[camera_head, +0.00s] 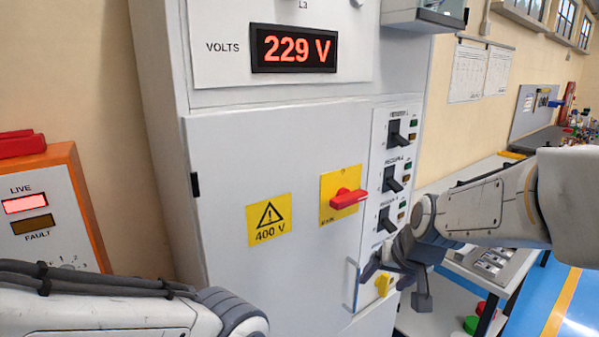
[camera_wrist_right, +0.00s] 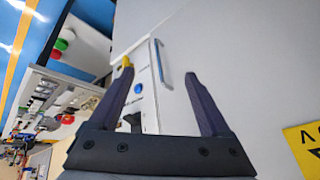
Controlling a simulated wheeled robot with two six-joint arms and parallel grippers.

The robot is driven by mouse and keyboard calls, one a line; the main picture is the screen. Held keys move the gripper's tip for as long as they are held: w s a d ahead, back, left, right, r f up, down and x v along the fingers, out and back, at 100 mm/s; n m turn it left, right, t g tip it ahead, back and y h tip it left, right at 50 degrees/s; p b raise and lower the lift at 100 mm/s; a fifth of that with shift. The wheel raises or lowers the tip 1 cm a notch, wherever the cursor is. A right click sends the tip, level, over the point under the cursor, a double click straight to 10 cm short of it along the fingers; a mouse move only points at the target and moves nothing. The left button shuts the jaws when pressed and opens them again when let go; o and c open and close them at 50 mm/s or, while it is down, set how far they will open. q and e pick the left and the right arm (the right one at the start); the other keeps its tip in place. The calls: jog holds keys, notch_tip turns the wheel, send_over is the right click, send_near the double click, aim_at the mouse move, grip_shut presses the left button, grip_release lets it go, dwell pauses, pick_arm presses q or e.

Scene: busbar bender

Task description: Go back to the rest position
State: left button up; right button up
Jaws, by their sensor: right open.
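My right gripper (camera_head: 392,271) is in front of the lower right part of the grey electrical cabinet (camera_head: 235,155). In the right wrist view the right gripper (camera_wrist_right: 163,78) is open, with nothing between its fingers. A grey door handle (camera_head: 352,285) is just left of it and also shows beyond the fingers in the right wrist view (camera_wrist_right: 162,65). A yellow knob (camera_head: 383,285) is beside the gripper. My left arm (camera_head: 120,310) enters at the lower left, and its gripper is out of view.
The cabinet carries a red rotary switch (camera_head: 349,198), black breaker levers (camera_head: 393,178) and a 229 V display (camera_head: 293,48). An orange-edged LIVE/FAULT box (camera_head: 50,210) stands at the left. A workbench (camera_head: 490,270) with parts is at the right, beside a blue floor (camera_head: 560,300).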

jog(key=s+d+f+n+g+h, duration=0.1)
jog(key=s+d+f+n+g, duration=0.15)
jog(key=s+f, duration=0.85)
jog(key=s+a+r+n+g, duration=0.1)
jog(key=s+a+r+n, duration=0.1)
jog(key=s+a, duration=0.5)
jog(key=s+a+r+n+g, duration=0.2)
jog(key=s+a+r+n, duration=0.1)
jog(key=s+a, duration=0.4)
jog(key=shift+s+a+r+n+y, duration=0.25)
jog(key=shift+n+y, duration=0.15)
jog(key=shift+n, duration=0.35)
jog(key=shift+w, duration=0.1)
dwell(1.8)
